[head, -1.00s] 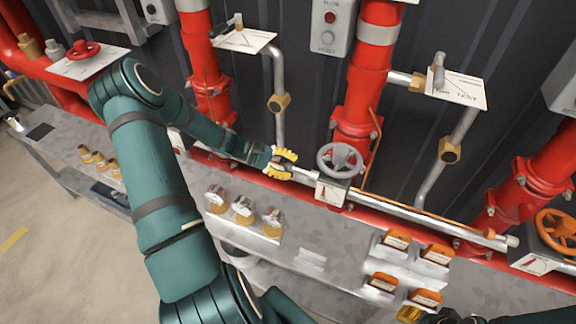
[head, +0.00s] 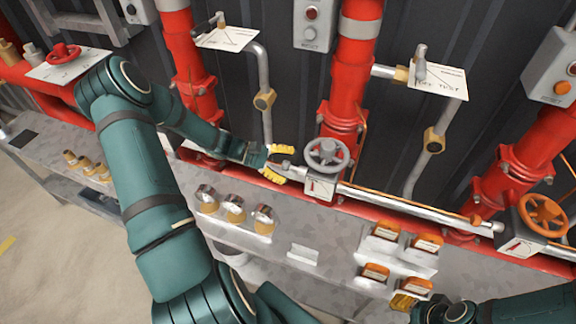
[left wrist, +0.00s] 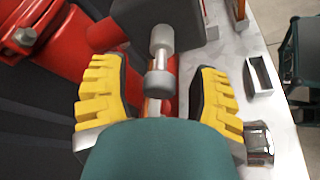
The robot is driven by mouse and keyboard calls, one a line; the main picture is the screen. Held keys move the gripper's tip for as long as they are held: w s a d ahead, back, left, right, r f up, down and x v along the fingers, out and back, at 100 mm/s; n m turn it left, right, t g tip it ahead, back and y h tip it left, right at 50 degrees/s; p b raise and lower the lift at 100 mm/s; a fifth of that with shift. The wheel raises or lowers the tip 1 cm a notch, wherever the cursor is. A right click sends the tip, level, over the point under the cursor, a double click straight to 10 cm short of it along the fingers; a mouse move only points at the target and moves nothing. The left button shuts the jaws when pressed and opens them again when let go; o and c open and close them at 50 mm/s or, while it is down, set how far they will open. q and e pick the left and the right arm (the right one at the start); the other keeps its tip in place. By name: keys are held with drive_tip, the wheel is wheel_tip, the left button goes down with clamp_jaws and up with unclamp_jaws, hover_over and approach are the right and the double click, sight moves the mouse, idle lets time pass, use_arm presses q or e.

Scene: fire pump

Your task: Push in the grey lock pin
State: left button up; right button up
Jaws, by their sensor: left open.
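The grey lock pin (left wrist: 160,82) shows in the left wrist view as a short stepped grey cylinder sticking out from a dark block. In the head view the pin (head: 287,166) is small, at the left end of the silver bar by the grey handwheel (head: 327,154). My left gripper (head: 277,163) is open, its yellow fingers spread. In the left wrist view its fingers (left wrist: 158,98) stand on either side of the pin, apart from it. My right gripper (head: 404,301) shows only partly at the bottom right, with its yellow fingers low by the bench; its opening is unclear.
Red pipes (head: 345,85) stand behind the bar. Several brass-based gauges (head: 234,209) and orange-topped boxes (head: 385,231) stand on the grey bench (head: 325,218). An orange handwheel (head: 543,213) is at the right. A small metal holder (left wrist: 258,75) lies right of the gripper.

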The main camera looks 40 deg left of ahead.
use_arm(q)
drive_tip(key=v, duration=1.1)
drive_tip(key=shift+a, duration=0.2)
drive_tip(key=shift+s, duration=0.1)
